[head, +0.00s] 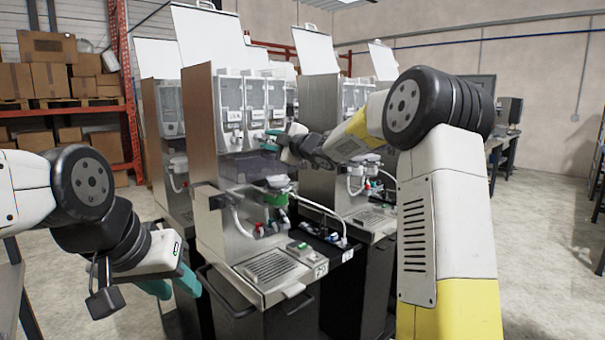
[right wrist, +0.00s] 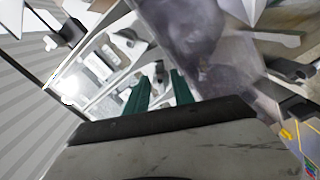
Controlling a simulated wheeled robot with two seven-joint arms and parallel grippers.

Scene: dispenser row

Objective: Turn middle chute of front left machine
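The front left machine (head: 222,160) stands in the middle of the head view, its clear canisters (head: 254,97) in a row with small white chutes below them. The middle chute (head: 257,135) seems to be the one just left of my right gripper (head: 271,140), which partly covers this area. In the right wrist view the green fingers of my right gripper (right wrist: 160,86) are spread apart, pointing at white parts of the machine; I cannot tell whether they touch a chute. My left gripper (head: 172,284) is open and empty, low in front of the machine's left side.
A second machine (head: 317,105) stands close behind to the right. A hose and a green-topped mixing part (head: 276,199) sit below the canisters, above a drip tray (head: 270,265). A brown side panel (head: 199,125) borders the canisters on the left. The floor at right is clear.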

